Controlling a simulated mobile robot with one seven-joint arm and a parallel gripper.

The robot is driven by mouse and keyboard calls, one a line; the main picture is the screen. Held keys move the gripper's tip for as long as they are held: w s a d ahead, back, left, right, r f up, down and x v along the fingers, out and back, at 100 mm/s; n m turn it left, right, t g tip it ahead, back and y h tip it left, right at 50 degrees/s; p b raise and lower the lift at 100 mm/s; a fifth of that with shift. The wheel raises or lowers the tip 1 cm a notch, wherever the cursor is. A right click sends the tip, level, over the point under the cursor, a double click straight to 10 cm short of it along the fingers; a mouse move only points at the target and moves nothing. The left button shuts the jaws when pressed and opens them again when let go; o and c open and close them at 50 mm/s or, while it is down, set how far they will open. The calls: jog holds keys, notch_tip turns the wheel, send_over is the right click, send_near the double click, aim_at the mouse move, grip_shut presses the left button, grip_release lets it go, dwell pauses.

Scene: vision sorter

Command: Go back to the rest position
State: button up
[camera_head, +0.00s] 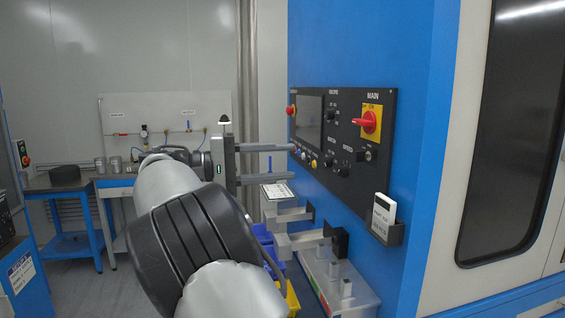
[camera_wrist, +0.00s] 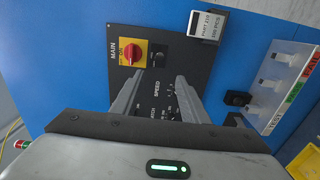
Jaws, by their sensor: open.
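My gripper (camera_head: 288,163) is open and empty in the head view. Its two fingers reach out level, one above the other, in front of the black control panel (camera_head: 313,172) on the blue machine. In the wrist view my gripper (camera_wrist: 156,84) has its two fingers apart with nothing between them, and the control panel (camera_wrist: 178,75) shows behind them. Whether the fingertips touch the panel cannot be told. My arm rises from the bottom of the head view and bends toward the panel.
The red main switch (camera_head: 365,122) juts from the panel. A card in a holder (camera_head: 383,215) is at its lower right. Blue benches (camera_head: 72,243) stand back left; the floor (camera_head: 90,292) at left is clear.

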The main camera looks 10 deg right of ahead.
jog(key=s+d+f+n+y+p, duration=0.1)
jog(key=s+d+f+y+p, duration=0.35)
jog(key=s+d+y, duration=0.6)
jog(key=s+a+f+t+y+p, duration=0.1)
jog(key=s+a+y+p, duration=0.1)
jog(key=s, duration=0.4)
jog(key=s+a+f+t+y+p, duration=0.1)
jog(key=s+a+t+y+p, duration=0.1)
jog(key=s, duration=0.5)
jog(key=s+a+f+m+t+y+p, duration=0.1)
jog(key=s+a+f+t+y+p, duration=0.1)
jog(key=s+a, duration=0.3)
jog(key=shift+s+a+y+p, duration=0.3)
jog(key=shift+s+a+y, duration=0.1)
jog(key=shift+s+y, duration=0.45)
